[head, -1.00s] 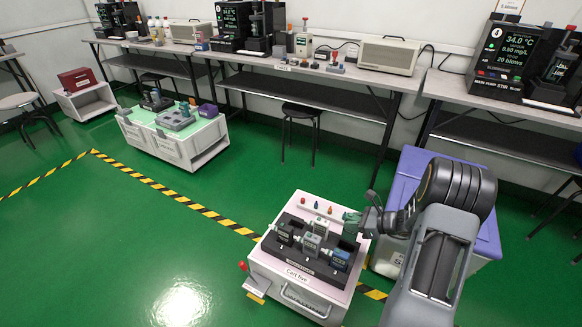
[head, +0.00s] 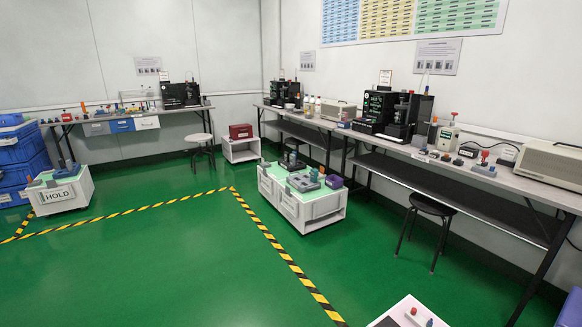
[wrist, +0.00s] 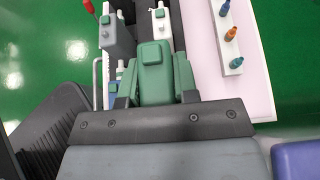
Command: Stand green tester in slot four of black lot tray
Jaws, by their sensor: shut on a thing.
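In the wrist view my gripper (wrist: 152,88) is shut on the green tester (wrist: 155,60), which has a raised green block on its upper face. Ahead of it are a grey tester (wrist: 116,36) and a white-topped tester (wrist: 160,22), in or by the black lot tray (wrist: 196,45). The held tester and gripper hide much of the tray, and I cannot tell which slots are empty.
A pale strip with blue and orange pegs (wrist: 233,40) lies beside the tray. In the head view, a cart corner (head: 405,312) shows at the bottom right. A green-topped cart (head: 300,205), a HOLD cart (head: 62,192) and a stool (head: 432,206) stand around open green floor (head: 170,265).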

